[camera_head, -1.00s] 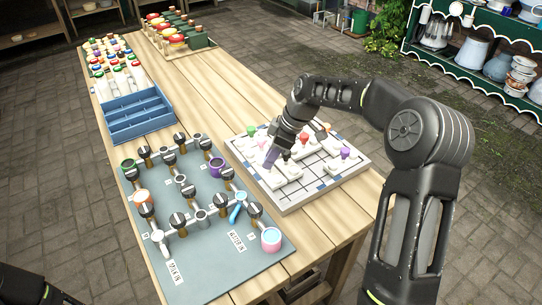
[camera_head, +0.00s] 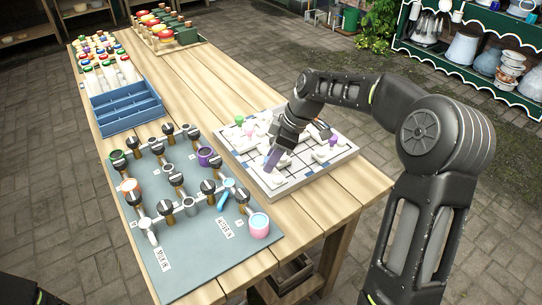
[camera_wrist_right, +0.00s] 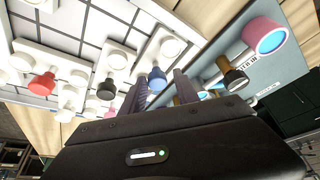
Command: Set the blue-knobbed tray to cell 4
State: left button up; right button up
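The white gridded board (camera_head: 318,170) lies on the table and carries white pieces with coloured knobs. Green (camera_head: 239,120) and purple (camera_head: 333,141) knobs show in the head view. The blue knob (camera_wrist_right: 157,82) shows in the right wrist view, between the fingers of my right gripper (camera_wrist_right: 160,90). Those fingers stand apart with a gap visible around the knob. In the head view my right gripper (camera_head: 272,158) points down over the board's front left part and hides the blue knob there. My left gripper is out of view. Cell numbers are not legible.
Red (camera_wrist_right: 42,83) and black (camera_wrist_right: 106,89) knobs lie close to the right gripper. The table's front right strip is bare.

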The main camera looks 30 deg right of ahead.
jog(key=shift+o, duration=0.9)
jog(key=shift+w, duration=0.1)
jog(key=shift+r, duration=0.1)
jog(key=v, duration=0.7)
jog(key=shift+r+b, duration=0.25)
jog(key=shift+b, duration=0.15)
jog(key=shift+s+d+f, duration=0.1)
jog(key=shift+s+d, duration=0.05)
jog(key=shift+s, duration=0.1)
